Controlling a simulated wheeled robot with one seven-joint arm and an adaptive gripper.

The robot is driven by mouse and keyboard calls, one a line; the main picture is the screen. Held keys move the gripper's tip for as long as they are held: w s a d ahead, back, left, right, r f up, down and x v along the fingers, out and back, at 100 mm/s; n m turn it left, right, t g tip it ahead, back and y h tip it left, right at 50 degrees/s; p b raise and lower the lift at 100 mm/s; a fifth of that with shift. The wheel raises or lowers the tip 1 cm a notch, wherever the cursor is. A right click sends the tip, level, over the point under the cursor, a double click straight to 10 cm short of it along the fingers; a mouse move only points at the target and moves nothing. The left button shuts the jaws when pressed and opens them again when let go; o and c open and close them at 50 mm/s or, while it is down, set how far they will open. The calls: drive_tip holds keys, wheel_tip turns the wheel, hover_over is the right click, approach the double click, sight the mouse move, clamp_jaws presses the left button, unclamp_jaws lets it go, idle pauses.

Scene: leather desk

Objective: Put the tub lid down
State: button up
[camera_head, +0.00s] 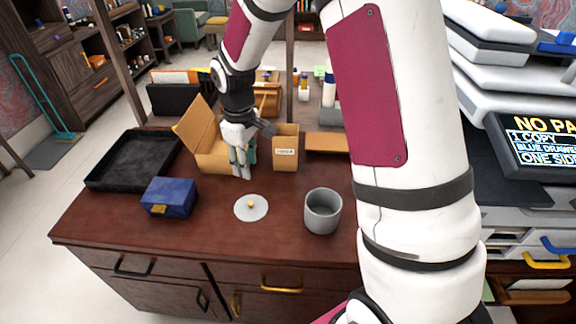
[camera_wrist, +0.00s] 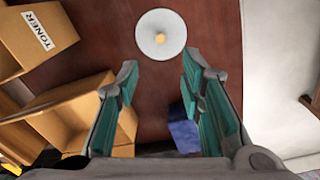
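The tub lid (camera_head: 251,208) is a round, pale grey disc with a small yellow knob. It lies flat on the desk, between the blue box and the grey tub. The grey tub (camera_head: 322,212) stands upright and open-topped to the right of the lid. My gripper (camera_head: 241,174) is over the desk behind the lid, beside the open cardboard box. In the wrist view my gripper (camera_wrist: 156,72) has its fingers spread wide with nothing between them. The lid (camera_wrist: 161,34) shows beyond the fingertips there, apart from them.
A blue box (camera_head: 169,197) with a yellow clasp and a black tray (camera_head: 134,161) are at the left. An open cardboard box (camera_head: 199,136) and a toner box (camera_head: 286,148) stand close to my gripper. The desk front (camera_head: 200,248) is clear.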

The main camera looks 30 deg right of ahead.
drive_tip(key=s+r+m+t, duration=0.2)
drive_tip(key=s+r+m, duration=0.2)
drive_tip(key=s+r, duration=1)
drive_tip(key=s+r+m+t, duration=0.1)
drive_tip(key=s+r, duration=0.2)
drive_tip(key=s, duration=0.3)
drive_tip(key=s+r+m+t, duration=0.1)
drive_tip(key=s+r+m, duration=0.1)
drive_tip(key=s, duration=0.5)
drive_tip(key=shift+r, duration=0.75)
drive_tip(key=shift+s, duration=0.1)
